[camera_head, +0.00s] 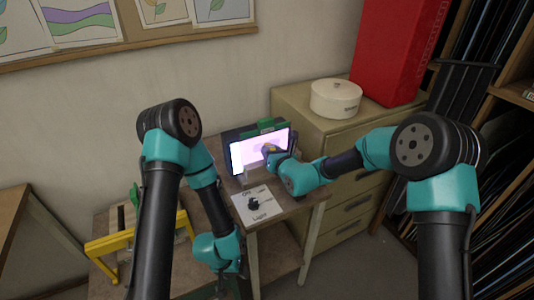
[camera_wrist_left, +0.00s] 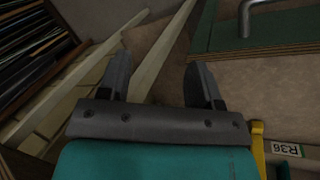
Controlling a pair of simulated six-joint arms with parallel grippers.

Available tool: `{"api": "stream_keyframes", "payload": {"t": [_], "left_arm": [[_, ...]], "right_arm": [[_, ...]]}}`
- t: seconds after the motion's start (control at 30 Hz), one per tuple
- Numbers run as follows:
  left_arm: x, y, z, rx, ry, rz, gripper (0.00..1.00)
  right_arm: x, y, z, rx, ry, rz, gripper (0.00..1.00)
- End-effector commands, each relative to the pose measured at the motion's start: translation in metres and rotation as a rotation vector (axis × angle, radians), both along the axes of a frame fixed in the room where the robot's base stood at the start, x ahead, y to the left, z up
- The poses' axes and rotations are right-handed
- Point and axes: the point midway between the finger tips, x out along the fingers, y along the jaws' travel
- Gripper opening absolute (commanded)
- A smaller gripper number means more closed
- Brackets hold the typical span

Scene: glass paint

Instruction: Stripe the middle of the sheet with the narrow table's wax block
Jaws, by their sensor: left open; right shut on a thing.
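The sheet (camera_head: 245,156) is a glowing pale-violet panel, leaning upright in a dark stand on the narrow table (camera_head: 290,206). My right gripper (camera_head: 270,150) reaches in from the right, in front of the sheet's middle. It is shut on a small yellowish-brown thing, apparently the wax block, mostly hidden by the fingers. I cannot tell if the block touches the sheet. My left gripper (camera_head: 230,287) hangs low, in front of the narrow table. The left wrist view shows its two fingers (camera_wrist_left: 160,78) apart with nothing between them.
A white card (camera_head: 257,205) marked "Light" with a dark knob lies before the sheet. A green clamp (camera_head: 265,125) is at the sheet's top. A drawer cabinet (camera_head: 355,130) with a white tin (camera_head: 336,98) and red box (camera_head: 398,50) stands right. A yellow frame (camera_head: 110,244) is left.

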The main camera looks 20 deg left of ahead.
Motion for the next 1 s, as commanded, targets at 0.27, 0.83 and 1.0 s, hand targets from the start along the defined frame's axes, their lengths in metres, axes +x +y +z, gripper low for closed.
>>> {"api": "stream_keyframes", "payload": {"t": [0.27, 0.83, 1.0], "left_arm": [[0.000, 0.000, 0.000, 0.000, 0.000, 0.000, 0.59], [0.000, 0.000, 0.000, 0.000, 0.000, 0.000, 0.59], [0.000, 0.000, 0.000, 0.000, 0.000, 0.000, 0.59]], "right_arm": [[0.013, -0.013, 0.000, 0.000, 0.000, -0.001, 0.06], [0.021, -0.021, 0.001, 0.002, -0.002, -0.003, 0.06], [0.029, -0.031, 0.000, -0.001, -0.001, -0.002, 0.06]]}}
